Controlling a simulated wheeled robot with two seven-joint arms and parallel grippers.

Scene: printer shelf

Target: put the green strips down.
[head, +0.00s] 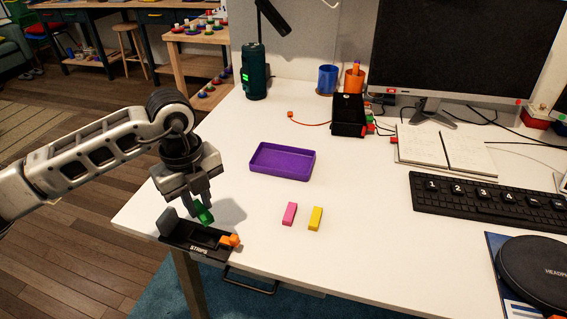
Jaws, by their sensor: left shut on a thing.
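My left gripper (203,209) is at the left front corner of the desk, shut on a green piece (204,214), which I take for the green strips. It holds this piece just above a black tray (190,246) labelled "STRIPS". I cannot tell whether the green piece touches the tray. An orange piece (229,240) sits at the tray's right end. The gripper fingers hide part of the green piece. My right gripper is not in view.
A purple tray (283,161) stands empty behind a pink block (289,214) and a yellow block (315,218). A keyboard (480,197), an open notebook (445,148) and a monitor (460,50) are to the right. A dark green cylinder (254,72) stands at the back. The front middle desk is clear.

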